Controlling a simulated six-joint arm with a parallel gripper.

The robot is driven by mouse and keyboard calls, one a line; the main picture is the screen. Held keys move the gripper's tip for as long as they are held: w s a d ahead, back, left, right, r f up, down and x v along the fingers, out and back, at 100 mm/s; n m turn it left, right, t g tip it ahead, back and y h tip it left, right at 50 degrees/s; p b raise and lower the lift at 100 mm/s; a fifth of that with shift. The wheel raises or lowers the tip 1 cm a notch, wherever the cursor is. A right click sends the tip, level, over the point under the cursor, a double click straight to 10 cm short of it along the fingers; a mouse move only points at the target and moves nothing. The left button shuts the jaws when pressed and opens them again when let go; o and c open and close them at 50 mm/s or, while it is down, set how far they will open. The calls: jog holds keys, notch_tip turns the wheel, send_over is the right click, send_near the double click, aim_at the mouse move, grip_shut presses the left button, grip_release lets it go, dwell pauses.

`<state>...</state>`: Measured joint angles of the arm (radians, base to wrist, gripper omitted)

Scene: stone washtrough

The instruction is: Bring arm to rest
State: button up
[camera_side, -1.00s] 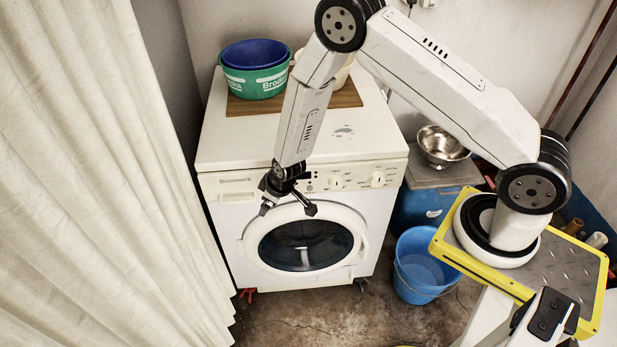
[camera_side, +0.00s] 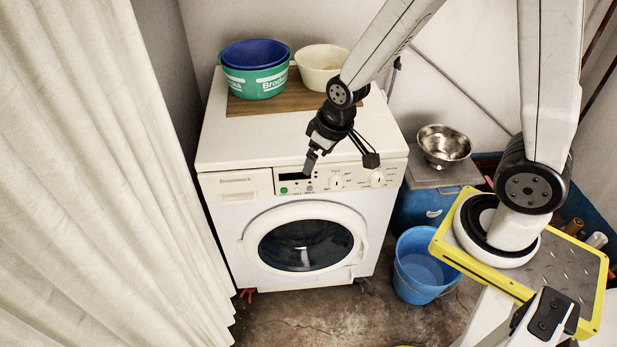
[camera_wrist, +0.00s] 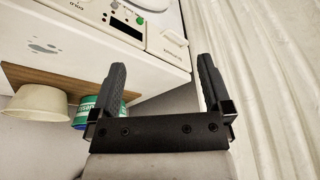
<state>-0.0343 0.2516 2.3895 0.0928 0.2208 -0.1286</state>
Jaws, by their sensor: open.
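My gripper (camera_side: 341,161) is open and empty in the side view, in front of the upper front edge of the white washing machine (camera_side: 225,265), over its control panel (camera_side: 345,179). In the wrist view my gripper (camera_wrist: 162,85) shows two dark fingers spread wide with nothing between them. The washing machine (camera_wrist: 75,50) shows there too, its top edge running behind the fingers. The machine's round door (camera_side: 305,207) looks closed. I cannot tell whether a fingertip touches the panel.
On a wooden board (camera_side: 300,100) on the machine stand a green bowl (camera_side: 262,86) with a blue bowl (camera_side: 256,52) in it, and a cream bowl (camera_side: 318,62). A steel bowl (camera_side: 443,145) and blue bucket (camera_side: 420,268) are at right. A pale curtain (camera_side: 90,190) hangs left.

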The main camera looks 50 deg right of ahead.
jog(key=s+d+r, duration=0.1)
jog(key=s+r, duration=0.2)
jog(key=s, duration=0.3)
jog(key=shift+s+d+m+g, duration=0.2)
jog(key=shift+d+m+g, duration=0.1)
jog(key=shift+m, duration=0.1)
dwell(0.7)
